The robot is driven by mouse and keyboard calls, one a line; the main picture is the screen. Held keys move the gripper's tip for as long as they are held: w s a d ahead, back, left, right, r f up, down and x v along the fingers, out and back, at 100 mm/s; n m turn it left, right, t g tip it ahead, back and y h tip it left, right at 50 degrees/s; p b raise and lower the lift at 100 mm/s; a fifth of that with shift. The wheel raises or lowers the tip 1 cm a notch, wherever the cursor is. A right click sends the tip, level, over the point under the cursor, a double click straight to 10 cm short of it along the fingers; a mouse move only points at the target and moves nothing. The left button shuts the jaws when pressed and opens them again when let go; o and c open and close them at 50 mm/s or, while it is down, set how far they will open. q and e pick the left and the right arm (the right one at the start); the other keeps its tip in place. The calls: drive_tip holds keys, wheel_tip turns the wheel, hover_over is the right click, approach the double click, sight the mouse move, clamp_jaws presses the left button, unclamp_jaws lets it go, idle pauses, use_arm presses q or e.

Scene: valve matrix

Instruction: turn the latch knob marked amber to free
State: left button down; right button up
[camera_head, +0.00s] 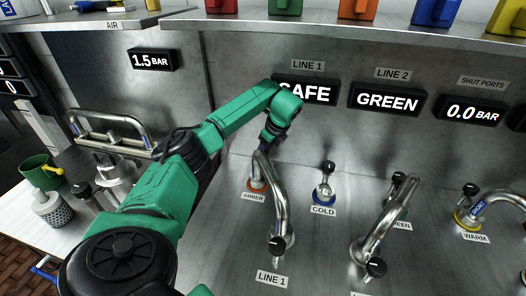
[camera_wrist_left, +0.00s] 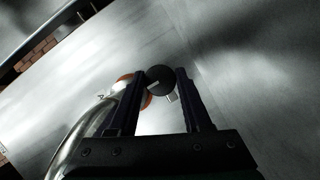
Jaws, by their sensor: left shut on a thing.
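The amber latch knob shows in the left wrist view as a black round top (camera_wrist_left: 160,78) above an orange base ring (camera_wrist_left: 126,78). In the head view its orange ring (camera_head: 257,185) sits above the AMBER label (camera_head: 253,197); the knob top is hidden behind my left gripper and the curved pipe. My left gripper (camera_head: 265,142) reaches down over this spot. My right gripper is not in view.
A steel lever pipe (camera_head: 280,205) curves close to the amber knob, above LINE 1. The COLD knob (camera_head: 325,185) stands to its right, then another pipe (camera_head: 385,220) and the WARM knob (camera_head: 467,205). The line 1 display (camera_head: 305,90) reads SAFE, partly covered by my arm.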

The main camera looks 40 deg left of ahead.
use_arm(q)
drive_tip(key=shift+w+a+r, duration=0.1)
drive_tip(key=shift+r, duration=0.1)
idle(0.3)
drive_tip(key=shift+c, duration=2)
unclamp_jaws()
drive_tip(key=shift+o, duration=0.3)
drive_tip(key=shift+f, duration=0.1)
